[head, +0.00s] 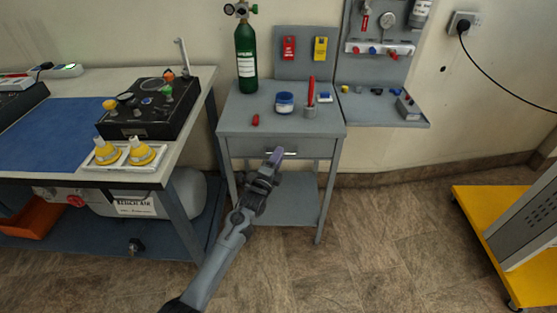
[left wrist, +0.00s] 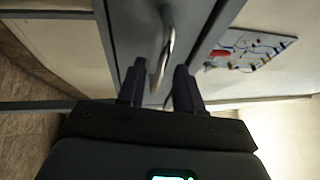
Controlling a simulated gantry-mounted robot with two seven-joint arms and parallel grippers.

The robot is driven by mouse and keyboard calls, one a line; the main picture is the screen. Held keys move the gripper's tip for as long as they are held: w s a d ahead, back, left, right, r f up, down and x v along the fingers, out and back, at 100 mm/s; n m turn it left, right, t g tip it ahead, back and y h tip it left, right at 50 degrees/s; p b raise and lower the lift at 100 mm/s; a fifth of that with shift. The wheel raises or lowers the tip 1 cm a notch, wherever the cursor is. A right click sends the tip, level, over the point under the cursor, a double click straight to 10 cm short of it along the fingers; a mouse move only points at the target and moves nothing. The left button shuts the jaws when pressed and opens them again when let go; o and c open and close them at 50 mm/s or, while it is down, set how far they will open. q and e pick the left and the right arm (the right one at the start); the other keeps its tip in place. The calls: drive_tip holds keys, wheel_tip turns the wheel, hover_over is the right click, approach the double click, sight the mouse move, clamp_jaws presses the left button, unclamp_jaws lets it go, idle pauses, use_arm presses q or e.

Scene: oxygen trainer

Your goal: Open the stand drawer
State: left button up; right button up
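The grey stand (head: 225,120) is against the wall, and its drawer (head: 245,148) looks shut under the top. A silvery bar handle (head: 291,153) is on the drawer front, partly hidden by my left gripper (head: 275,156). In the left wrist view the handle (left wrist: 167,45) runs down into the gap between the two dark fingers of my left gripper (left wrist: 160,72). The fingers are apart, and I see gaps between them and the handle. My right gripper is not in view.
On the stand are a green cylinder (head: 246,58), a blue-labelled jar (head: 284,102), a red item (head: 255,120) and a holder with a red pen (head: 311,95). A workbench (head: 195,115) is on the left. A yellow cart (head: 490,210) is on the right. Floor before the stand is clear.

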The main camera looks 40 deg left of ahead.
use_arm(q)
drive_tip(key=shift+w+a, duration=0.1)
drive_tip(key=shift+w, duration=0.2)
clamp_jaws()
idle(1.4)
